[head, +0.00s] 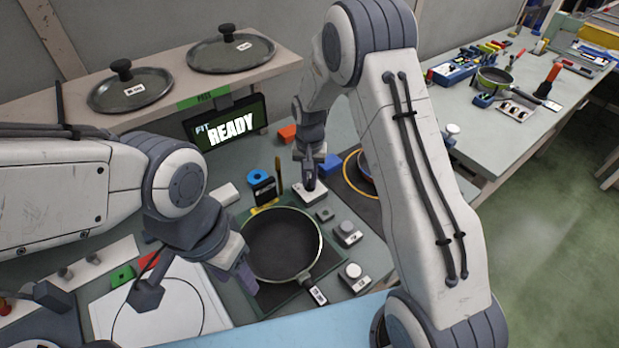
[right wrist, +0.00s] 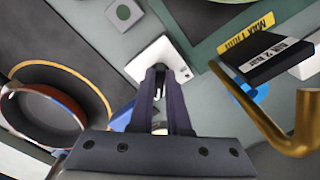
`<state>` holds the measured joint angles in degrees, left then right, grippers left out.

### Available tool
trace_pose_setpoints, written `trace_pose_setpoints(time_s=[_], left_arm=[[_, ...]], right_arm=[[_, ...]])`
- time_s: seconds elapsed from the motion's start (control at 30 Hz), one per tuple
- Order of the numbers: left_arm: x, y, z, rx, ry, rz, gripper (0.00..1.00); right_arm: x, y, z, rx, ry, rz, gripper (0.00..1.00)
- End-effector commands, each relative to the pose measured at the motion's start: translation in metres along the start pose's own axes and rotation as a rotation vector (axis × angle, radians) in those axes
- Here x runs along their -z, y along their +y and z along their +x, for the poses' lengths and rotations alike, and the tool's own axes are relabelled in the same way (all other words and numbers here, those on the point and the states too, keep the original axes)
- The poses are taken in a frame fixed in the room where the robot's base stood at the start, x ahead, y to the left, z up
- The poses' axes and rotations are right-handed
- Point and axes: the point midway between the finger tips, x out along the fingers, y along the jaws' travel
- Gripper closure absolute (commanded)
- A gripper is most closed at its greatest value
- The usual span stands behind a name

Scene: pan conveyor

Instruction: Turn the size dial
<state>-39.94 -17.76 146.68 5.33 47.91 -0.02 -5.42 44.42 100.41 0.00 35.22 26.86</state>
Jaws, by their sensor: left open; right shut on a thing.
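The size dial is on a small white block (head: 324,193) behind the pan, to its right in the head view. My right gripper (head: 309,186) points down onto it and is shut on its knob, which the fingers mostly hide. In the right wrist view the white block (right wrist: 152,56) shows just beyond the fingertips (right wrist: 160,88). My left gripper (head: 241,273) is open at the left front edge of the dark pan (head: 282,243); I cannot tell if it touches the pan. A screen (head: 229,127) reads "FIT READY".
Two grey knob boxes (head: 347,233) (head: 354,276) stand right of the pan. Two lids (head: 130,88) (head: 231,52) rest on the back shelf.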

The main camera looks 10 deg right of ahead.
Motion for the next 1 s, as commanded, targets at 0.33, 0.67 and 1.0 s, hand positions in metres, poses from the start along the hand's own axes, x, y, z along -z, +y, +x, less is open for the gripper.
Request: trace_pose_setpoints(time_s=[0.33, 0.67, 1.0], left_arm=[[0.0002, 0.0003, -0.004, 0.0, 0.0, 0.0, 0.5], [0.0003, 0.0004, -0.0059, 0.0, 0.0, 0.0, 0.5], [0.0004, 0.0005, -0.0068, 0.0, 0.0, 0.0, 0.5]], right_arm=[[0.0009, 0.0023, -0.0012, 0.0, 0.001, -0.326, 1.0], [0.002, 0.0036, -0.0012, 0.0, 0.002, -0.588, 1.0], [0.0029, 0.004, -0.0013, 0.0, 0.004, -0.734, 1.0]])
